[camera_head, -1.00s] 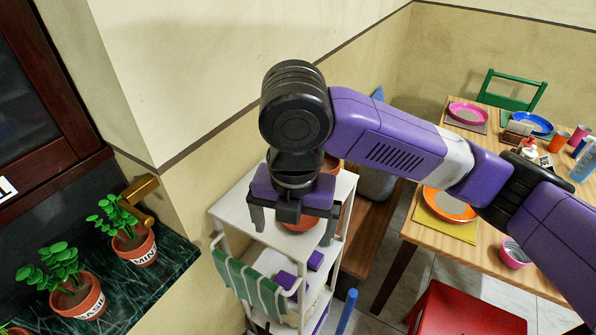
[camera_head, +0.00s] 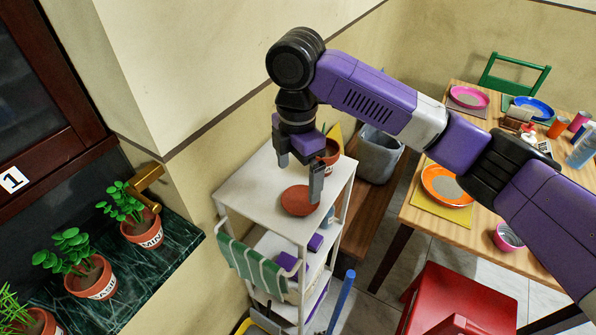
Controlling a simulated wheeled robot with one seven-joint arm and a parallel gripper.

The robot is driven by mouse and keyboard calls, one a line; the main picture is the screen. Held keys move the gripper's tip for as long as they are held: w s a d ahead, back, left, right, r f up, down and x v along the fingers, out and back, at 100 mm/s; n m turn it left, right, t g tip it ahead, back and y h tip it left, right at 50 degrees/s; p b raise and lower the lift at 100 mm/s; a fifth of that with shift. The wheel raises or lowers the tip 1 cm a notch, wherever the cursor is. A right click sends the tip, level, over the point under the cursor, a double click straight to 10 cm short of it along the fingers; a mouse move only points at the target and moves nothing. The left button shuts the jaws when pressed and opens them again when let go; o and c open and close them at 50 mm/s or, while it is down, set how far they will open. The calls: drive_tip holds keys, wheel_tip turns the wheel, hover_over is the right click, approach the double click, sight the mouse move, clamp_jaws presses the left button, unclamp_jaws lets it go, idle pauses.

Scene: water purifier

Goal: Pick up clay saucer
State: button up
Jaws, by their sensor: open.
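The clay saucer (camera_head: 297,201) is a flat reddish-brown disc on the top shelf of the white cart (camera_head: 252,205). My gripper (camera_head: 299,182) points down over the cart top, with its fingers spread apart and nothing between them. One finger is at the upper left of the saucer, the other overlaps the saucer's right edge in the picture. I cannot tell whether that finger touches it or how high it is above it.
A terracotta pot (camera_head: 329,152) stands behind my gripper on the cart. A green striped towel (camera_head: 250,270) hangs at the cart's front. The wall borders the cart behind. A dining table (camera_head: 425,215) and red chair (camera_head: 463,308) stand to the right. Potted herbs (camera_head: 142,230) line the left counter.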

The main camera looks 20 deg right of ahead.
sight(298, 206)
drive_tip(key=shift+s+f+p, duration=0.1)
drive_tip(key=shift+f+p, duration=0.75)
drive_tip(key=shift+f, duration=3)
drive_tip(key=shift+c, duration=0.2)
drive_tip(key=c, duration=1.4)
drive_tip(key=shift+o, duration=0.2)
drive_tip(key=shift+s+a, duration=0.1)
drive_tip(key=shift+s, duration=0.05)
